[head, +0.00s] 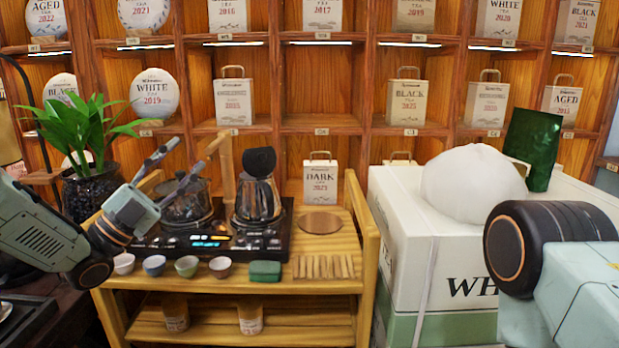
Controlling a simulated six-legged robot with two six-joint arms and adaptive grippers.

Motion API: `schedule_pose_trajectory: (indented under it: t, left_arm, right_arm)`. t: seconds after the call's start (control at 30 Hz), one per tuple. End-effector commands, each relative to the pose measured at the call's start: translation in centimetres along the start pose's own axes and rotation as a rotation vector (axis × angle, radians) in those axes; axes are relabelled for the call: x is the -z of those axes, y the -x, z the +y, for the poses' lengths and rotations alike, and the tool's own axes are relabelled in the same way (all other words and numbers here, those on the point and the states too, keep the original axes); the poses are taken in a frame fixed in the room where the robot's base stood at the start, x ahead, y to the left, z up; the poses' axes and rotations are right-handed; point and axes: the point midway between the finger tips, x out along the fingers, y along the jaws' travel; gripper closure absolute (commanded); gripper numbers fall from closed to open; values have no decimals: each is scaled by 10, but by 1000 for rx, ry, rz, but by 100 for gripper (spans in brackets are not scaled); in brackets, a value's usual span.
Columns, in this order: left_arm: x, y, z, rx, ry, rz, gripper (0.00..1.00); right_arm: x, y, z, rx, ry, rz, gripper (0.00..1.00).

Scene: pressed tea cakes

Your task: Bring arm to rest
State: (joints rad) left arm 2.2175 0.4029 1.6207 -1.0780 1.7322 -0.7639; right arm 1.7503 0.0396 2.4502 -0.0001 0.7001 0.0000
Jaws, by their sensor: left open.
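My left gripper (172,170) is open and empty. Its two fingers point up and to the right, in front of the glass pot (187,205) on the left of the wooden tea cart. I cannot tell whether they touch anything. My left arm comes in from the left edge, past a potted plant. My right arm shows at the lower right as a dark round joint and pale links, in front of a large white box (395,230). My right gripper is out of the picture.
The wooden cart (335,284) bears a black stove (275,240), a kettle (258,198), small cups, a green block (265,271) and a boxed "DARK" tea (320,184). A white dome-shaped thing (472,174) and a green pouch (532,148) stand on the box. Shelves of tea line the back.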

Motion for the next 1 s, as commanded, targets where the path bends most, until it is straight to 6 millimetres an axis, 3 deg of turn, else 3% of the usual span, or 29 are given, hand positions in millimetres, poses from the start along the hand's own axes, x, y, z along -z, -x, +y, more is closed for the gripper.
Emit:
schedule_pose_trajectory:
  t: [0.27, 0.43, 0.57, 0.73, 0.87, 1.0]
  left_arm:
    - [-34, 35, 80, -88, 226, -269, 58]
    - [-48, 80, 147, -158, 410, -506, 58]
    - [-50, 137, 210, -223, 582, -751, 58]
    - [-32, 223, 280, -294, 778, -1079, 58]
    - [-2, 292, 322, -337, 903, -1335, 58]
    - [42, 366, 353, -372, 1008, -1620, 58]
  right_arm:
    - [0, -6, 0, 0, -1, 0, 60]
    - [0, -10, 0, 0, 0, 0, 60]
    - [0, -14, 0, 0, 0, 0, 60]
    - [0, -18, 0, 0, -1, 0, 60]
    - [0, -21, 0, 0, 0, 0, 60]
    - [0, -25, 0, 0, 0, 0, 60]
